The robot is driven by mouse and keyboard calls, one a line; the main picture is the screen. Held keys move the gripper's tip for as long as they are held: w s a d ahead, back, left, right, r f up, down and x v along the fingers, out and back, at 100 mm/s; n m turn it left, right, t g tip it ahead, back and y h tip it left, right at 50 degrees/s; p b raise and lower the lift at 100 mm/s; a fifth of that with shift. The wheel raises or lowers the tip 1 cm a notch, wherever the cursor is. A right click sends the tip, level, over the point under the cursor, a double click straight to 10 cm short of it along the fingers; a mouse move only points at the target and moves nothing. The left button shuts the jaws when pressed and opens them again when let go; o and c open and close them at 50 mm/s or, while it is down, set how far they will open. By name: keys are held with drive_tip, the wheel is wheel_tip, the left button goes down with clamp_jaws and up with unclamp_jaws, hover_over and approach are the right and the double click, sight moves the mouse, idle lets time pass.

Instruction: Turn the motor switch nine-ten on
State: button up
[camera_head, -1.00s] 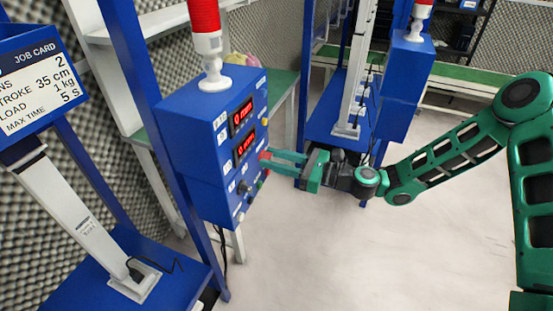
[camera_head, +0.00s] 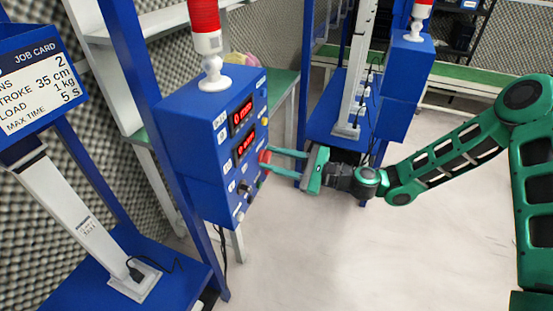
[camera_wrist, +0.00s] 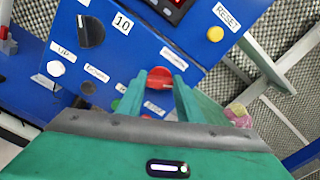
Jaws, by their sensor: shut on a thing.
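A blue control box (camera_head: 188,130) stands on a blue post, its panel facing right. A red knob (camera_wrist: 160,76) sits on the panel; it also shows in the head view (camera_head: 264,157). My gripper (camera_head: 271,158) reaches in from the right, and its two green fingers are shut on the red knob, one on each side. In the wrist view my gripper (camera_wrist: 156,88) covers the panel below the knob. A black rotary knob (camera_wrist: 91,30) next to a "10" label is apart from my fingers. The label by the red knob is too blurred to read, so which switch is nine-ten is unclear.
A yellow button (camera_wrist: 215,34) is under "RESET", and a white button (camera_wrist: 55,68) is by "UP". Red displays (camera_head: 241,117) are on the panel. A red and white lamp (camera_head: 207,40) tops the box. Another blue box (camera_head: 408,75) stands behind. Floor at right is clear.

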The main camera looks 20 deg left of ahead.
drive_tip(key=n, duration=0.6)
drive_tip(key=shift+f, duration=0.1)
drive_tip(key=n, duration=0.6)
drive_tip(key=shift+f, duration=0.15)
idle(0.4)
drive_tip(key=o, duration=1.1)
drive_tip(key=d, duration=1)
drive_tip(key=shift+s+d, duration=0.35)
drive_tip(key=shift+s, duration=0.05)
